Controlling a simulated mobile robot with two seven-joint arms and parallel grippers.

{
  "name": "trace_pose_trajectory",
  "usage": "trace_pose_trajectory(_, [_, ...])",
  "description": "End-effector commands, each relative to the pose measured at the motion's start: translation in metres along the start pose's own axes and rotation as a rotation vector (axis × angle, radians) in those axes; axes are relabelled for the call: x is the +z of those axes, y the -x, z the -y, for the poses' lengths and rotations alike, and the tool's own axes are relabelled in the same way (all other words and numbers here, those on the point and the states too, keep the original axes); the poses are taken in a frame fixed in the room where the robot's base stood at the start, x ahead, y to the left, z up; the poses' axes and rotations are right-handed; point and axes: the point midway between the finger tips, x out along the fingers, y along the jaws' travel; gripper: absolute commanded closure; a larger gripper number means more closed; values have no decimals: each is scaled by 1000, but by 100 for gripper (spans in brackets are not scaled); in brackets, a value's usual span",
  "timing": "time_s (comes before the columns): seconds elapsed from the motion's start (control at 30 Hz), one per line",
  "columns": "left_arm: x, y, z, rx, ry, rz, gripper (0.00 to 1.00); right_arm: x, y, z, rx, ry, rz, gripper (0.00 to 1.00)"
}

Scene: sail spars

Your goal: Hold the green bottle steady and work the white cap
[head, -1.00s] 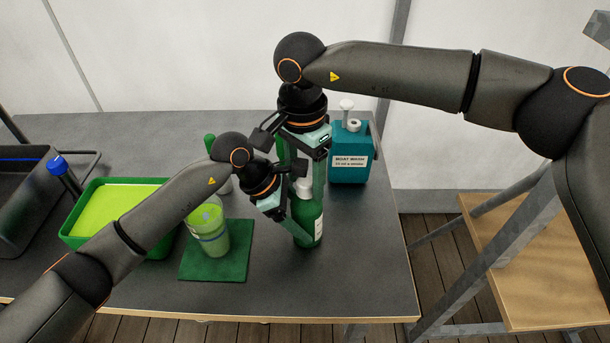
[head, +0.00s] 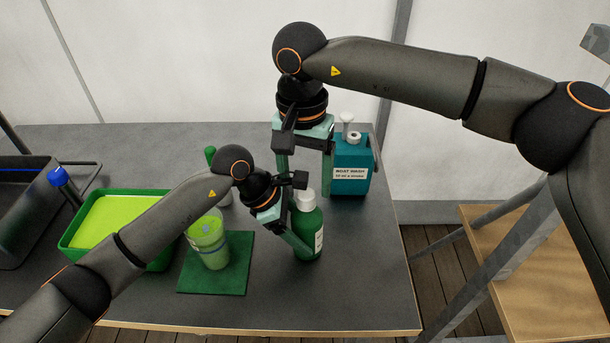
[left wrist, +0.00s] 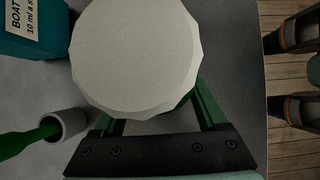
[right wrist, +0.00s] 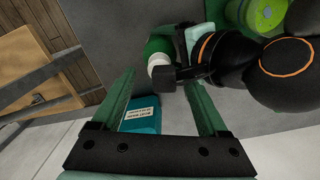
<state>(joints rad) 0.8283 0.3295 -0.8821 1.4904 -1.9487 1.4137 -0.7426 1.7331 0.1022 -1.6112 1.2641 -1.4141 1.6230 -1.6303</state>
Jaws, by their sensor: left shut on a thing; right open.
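The green bottle (head: 310,240) stands upright on the grey table, with the white cap (head: 305,200) on its top. My left gripper (head: 297,226) is shut on the bottle's side, below the cap. In the left wrist view the cap (left wrist: 135,58) fills the middle and hides most of the bottle. My right gripper (head: 305,174) points down, open and empty, above and behind the cap. In the right wrist view the cap (right wrist: 159,62) shows beyond the open fingers (right wrist: 160,80), apart from them. I cannot tell how tightly the cap sits.
A teal boat wash jug (head: 350,170) stands close behind the bottle.

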Motion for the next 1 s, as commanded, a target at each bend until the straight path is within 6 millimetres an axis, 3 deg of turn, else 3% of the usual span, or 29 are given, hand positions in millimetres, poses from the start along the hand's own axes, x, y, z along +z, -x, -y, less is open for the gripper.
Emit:
trace_pose_trajectory(0.17, [-1, -1, 0, -1, 1, -3, 100, 0, 0, 0, -1, -2, 0, 2])
trace_pose_trajectory(0.53, [0, -1, 1, -2, -2, -2, 100, 0, 9, 1, -5, -2, -1, 2])
trace_pose_trajectory(1.0, [0, -1, 1, -3, 0, 0, 100, 1, 100, 0, 0, -2, -1, 2])
